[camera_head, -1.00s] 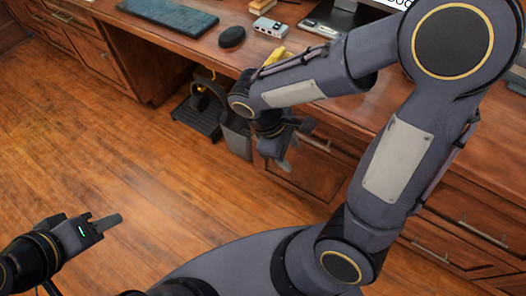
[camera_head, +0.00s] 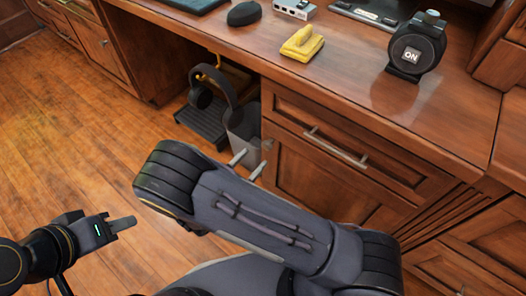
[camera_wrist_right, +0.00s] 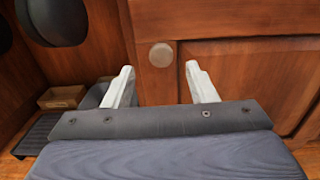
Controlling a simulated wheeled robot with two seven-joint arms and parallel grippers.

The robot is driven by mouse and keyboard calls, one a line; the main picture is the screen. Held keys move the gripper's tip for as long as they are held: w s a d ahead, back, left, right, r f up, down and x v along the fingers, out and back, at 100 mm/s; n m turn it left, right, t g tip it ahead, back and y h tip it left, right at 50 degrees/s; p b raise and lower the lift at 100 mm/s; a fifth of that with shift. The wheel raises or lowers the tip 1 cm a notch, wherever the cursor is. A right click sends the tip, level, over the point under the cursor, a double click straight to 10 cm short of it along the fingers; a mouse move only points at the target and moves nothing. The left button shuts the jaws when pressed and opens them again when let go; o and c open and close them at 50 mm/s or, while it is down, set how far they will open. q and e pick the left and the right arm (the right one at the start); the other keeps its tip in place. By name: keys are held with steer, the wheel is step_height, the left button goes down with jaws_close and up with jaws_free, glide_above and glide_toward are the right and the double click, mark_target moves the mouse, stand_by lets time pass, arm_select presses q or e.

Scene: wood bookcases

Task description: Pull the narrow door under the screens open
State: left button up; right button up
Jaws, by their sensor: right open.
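The narrow wooden door (camera_head: 308,182) is below a drawer at the desk's right part, and it looks closed. In the right wrist view the door (camera_wrist_right: 245,72) fills the right side, with a round pale knob (camera_wrist_right: 162,54) near its left edge. My right gripper (camera_wrist_right: 160,84) is open and empty. Its two fingertips point at the door, one either side of the knob's line and apart in depth as far as I can tell. In the head view the right fingertips (camera_head: 248,164) show beyond my forearm. My left gripper (camera_head: 122,223) is over the floor at far left, seen edge-on.
A drawer with a bar handle (camera_head: 336,148) is above the door. The floor at left is clear.

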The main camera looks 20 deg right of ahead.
mark_target(265, 147)
steer(key=b+x, duration=0.1)
steer(key=x, duration=0.4)
steer(key=shift+d, duration=0.1)
jaws_close()
